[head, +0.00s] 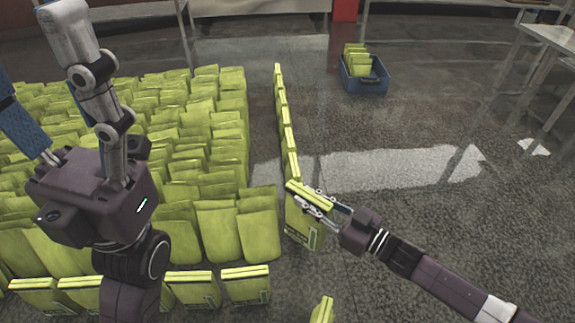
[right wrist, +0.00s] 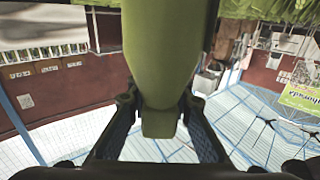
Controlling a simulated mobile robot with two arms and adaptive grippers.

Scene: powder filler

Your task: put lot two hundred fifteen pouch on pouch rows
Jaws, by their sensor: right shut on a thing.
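My right gripper (head: 318,203) is shut on a yellow-green pouch (head: 302,225) with a small dark label; the lot number is unreadable. The pouch is held upright at the near end of a single-file line of pouches (head: 287,125); I cannot tell whether it touches the floor. The held pouch also fills the middle of the right wrist view (right wrist: 163,60), between the fingers. Dense pouch rows (head: 205,150) stand on the floor to the left. My left gripper (head: 40,65) is large in front of these rows, its fingers spread and empty, hiding part of them.
A blue crate (head: 372,83) with a few pouches stands at the back. More pouches (head: 245,287) stand along the front, and one pouch (head: 322,310) stands apart at the bottom edge. A metal table (head: 550,38) is at the right. The floor right of the line is clear.

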